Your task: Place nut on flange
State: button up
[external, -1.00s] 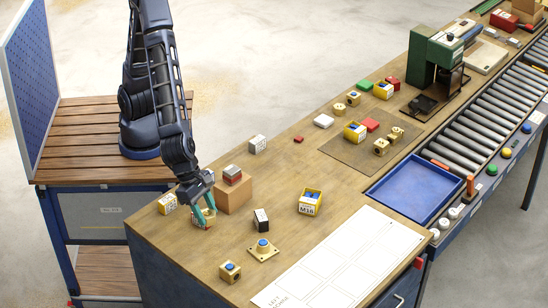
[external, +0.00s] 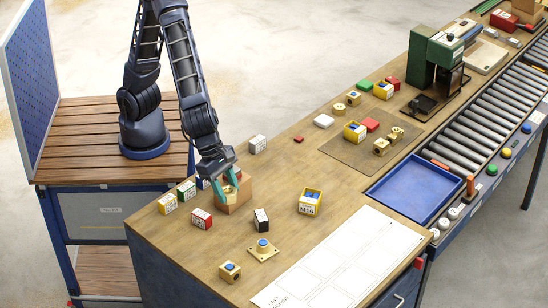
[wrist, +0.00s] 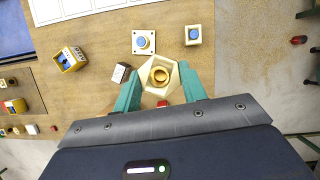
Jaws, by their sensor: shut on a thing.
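A brass hexagonal nut (wrist: 145,76) with a round bore sits between the teal fingers of my gripper (wrist: 160,88) in the wrist view. My gripper (external: 229,180) is shut on it, above the cardboard block in the external view, where the nut (external: 231,189) shows small between the fingers.
A cardboard block (external: 237,203) stands just below my gripper. A red labelled box (external: 202,219) and a black-and-white box (external: 261,220) stand nearby. A brass block with a blue top (external: 230,272) is left of the flange. A yellow M16 bin (external: 310,202) stands right.

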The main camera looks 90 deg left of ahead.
notch_tip(320, 180, up, 3)
jog(key=m, duration=0.1)
send_over(266, 245)
jog(key=s+a, duration=0.1)
notch_tip(266, 245, down, 20)
jog(key=shift+s+a+f, duration=0.1)
jog(key=shift+s+a, duration=0.05)
dwell(0.4)
jog(key=shift+f, duration=0.1)
jog(key=o, duration=1.2)
jog(key=shift+o, duration=0.2)
jog(key=v, duration=1.2)
jog(key=shift+a, duration=0.2)
